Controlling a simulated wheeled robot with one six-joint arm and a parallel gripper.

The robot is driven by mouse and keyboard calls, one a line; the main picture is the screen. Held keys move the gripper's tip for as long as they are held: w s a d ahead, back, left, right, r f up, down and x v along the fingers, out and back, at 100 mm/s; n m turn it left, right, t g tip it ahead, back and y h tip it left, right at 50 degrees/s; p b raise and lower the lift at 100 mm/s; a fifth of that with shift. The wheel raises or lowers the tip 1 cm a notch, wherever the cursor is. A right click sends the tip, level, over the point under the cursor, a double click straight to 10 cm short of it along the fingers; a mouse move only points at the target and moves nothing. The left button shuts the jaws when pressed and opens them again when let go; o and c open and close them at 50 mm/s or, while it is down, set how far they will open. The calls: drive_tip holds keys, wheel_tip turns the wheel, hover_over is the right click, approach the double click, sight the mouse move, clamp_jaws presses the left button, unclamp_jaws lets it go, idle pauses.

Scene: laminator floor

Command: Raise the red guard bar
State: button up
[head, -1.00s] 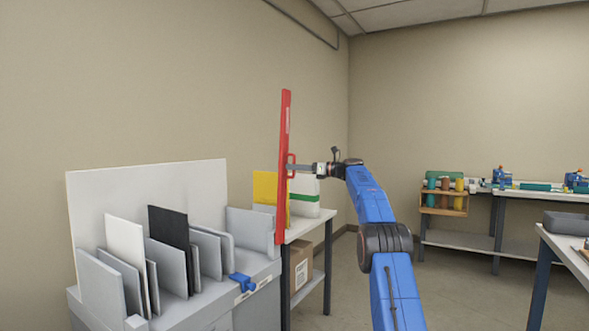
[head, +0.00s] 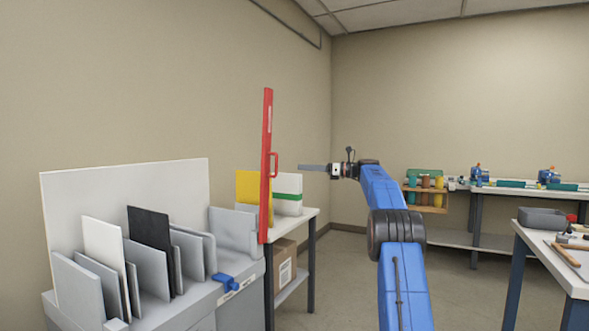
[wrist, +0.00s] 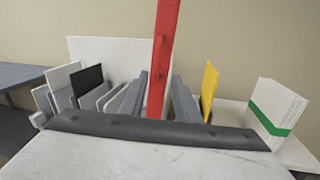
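The red guard bar (head: 267,165) stands upright, nearly vertical, at the right end of the grey machine with the slotted panels. Its small red handle (head: 273,164) sticks out on the right side. My gripper (head: 300,167) is level with the handle and a short way to its right, apart from it. In the wrist view the two dark fingers of my gripper (wrist: 160,82) are spread with nothing held between them. The red bar (wrist: 164,50) shows beyond and between them there, its lower part partly hidden by my gripper.
The grey machine (head: 185,312) holds several upright panels and has a blue lever (head: 228,281). A side table (head: 306,215) behind the bar carries yellow and white-green boards, with a carton (head: 285,271) below. A workbench (head: 562,267) stands at right. Floor between is clear.

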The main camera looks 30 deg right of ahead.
drive_tip(key=shift+v, duration=2.05)
